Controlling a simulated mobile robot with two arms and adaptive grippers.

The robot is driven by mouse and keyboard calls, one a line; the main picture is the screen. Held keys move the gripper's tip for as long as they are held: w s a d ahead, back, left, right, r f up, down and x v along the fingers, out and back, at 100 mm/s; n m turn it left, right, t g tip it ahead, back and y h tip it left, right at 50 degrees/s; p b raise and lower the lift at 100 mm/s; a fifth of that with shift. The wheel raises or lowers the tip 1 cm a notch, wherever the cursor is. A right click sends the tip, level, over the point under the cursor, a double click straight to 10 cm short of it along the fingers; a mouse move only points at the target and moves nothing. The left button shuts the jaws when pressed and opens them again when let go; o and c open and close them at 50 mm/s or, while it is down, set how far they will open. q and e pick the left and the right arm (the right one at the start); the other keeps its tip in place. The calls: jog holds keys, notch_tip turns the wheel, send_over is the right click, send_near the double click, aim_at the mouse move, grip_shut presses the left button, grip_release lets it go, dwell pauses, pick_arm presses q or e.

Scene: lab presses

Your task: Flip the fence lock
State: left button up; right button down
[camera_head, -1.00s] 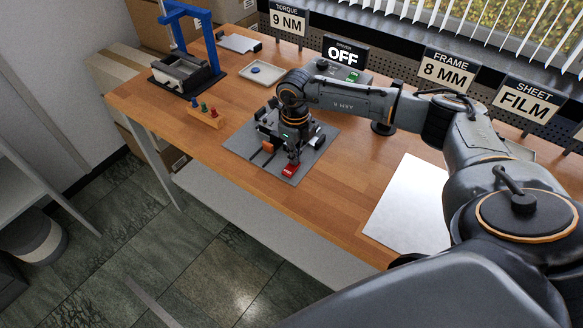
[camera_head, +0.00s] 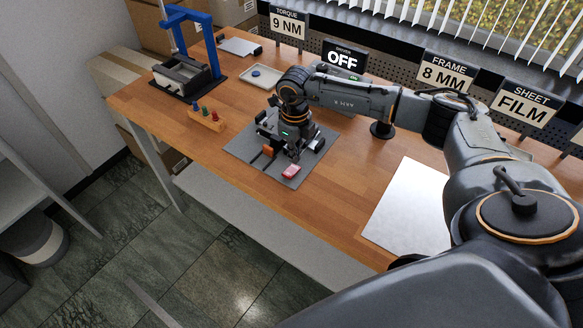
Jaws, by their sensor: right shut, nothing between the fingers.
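A small bench device on a grey base plate (camera_head: 248,148) stands on the wooden table. I cannot tell for sure which part is the fence lock. My right gripper (camera_head: 294,157) points down over the device, just behind the red block. It is shut and empty, and seems apart from the block. The gripper and wrist hide much of the device. My left gripper is not in view.
A blue-framed press (camera_head: 188,50) stands at the far left. A silver sheet (camera_head: 408,210) lies at right. A sign (camera_head: 344,56) reads OFF. The table's front edge is clear.

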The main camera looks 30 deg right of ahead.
aim_at(294, 167)
jog(key=shift+r+p, duration=1.1)
jog(key=shift+r, duration=1)
